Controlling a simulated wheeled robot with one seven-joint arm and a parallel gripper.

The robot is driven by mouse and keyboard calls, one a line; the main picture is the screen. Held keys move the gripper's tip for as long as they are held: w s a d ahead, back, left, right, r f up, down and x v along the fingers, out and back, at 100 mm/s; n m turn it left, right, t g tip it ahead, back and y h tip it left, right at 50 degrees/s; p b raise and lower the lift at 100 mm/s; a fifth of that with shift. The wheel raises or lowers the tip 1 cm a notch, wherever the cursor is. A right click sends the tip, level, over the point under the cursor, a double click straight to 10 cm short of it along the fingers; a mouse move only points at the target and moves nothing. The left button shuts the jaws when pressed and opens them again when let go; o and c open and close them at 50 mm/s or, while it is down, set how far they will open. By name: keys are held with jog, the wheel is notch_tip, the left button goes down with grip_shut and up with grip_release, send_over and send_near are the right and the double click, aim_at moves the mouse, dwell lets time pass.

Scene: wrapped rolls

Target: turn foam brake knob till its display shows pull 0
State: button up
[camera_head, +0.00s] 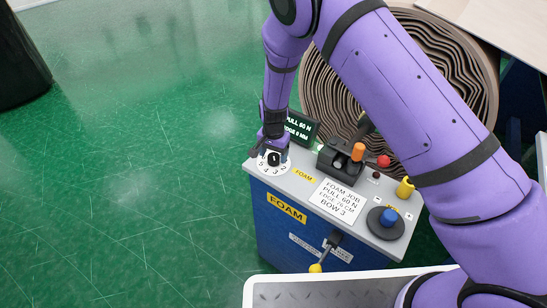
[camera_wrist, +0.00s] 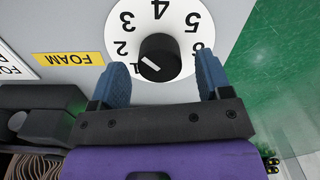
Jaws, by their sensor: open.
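The foam brake knob (camera_wrist: 160,57) is black with a white pointer line, on a white numbered dial (camera_wrist: 178,20). In the wrist view the line lies slantwise on the knob's lower left part. In the head view the knob (camera_head: 274,158) sits at the console's left end. My gripper (camera_wrist: 161,80) is open, with one blue finger on each side of the knob's near side and a gap to each. It also shows above the dial in the head view (camera_head: 274,146). The display (camera_head: 300,128) behind it appears to read "PULL 60 N"; its left edge is covered.
The blue console (camera_head: 290,238) carries a FOAM label (camera_head: 303,176), a job card (camera_head: 339,199), an orange-topped lever (camera_head: 358,152), a red button (camera_head: 383,161), a yellow knob (camera_head: 405,187) and a blue knob (camera_head: 388,217). A large brown roll (camera_head: 325,75) stands behind. Green floor lies left.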

jog(key=shift+f, duration=1.05)
jog(key=c, duration=0.9)
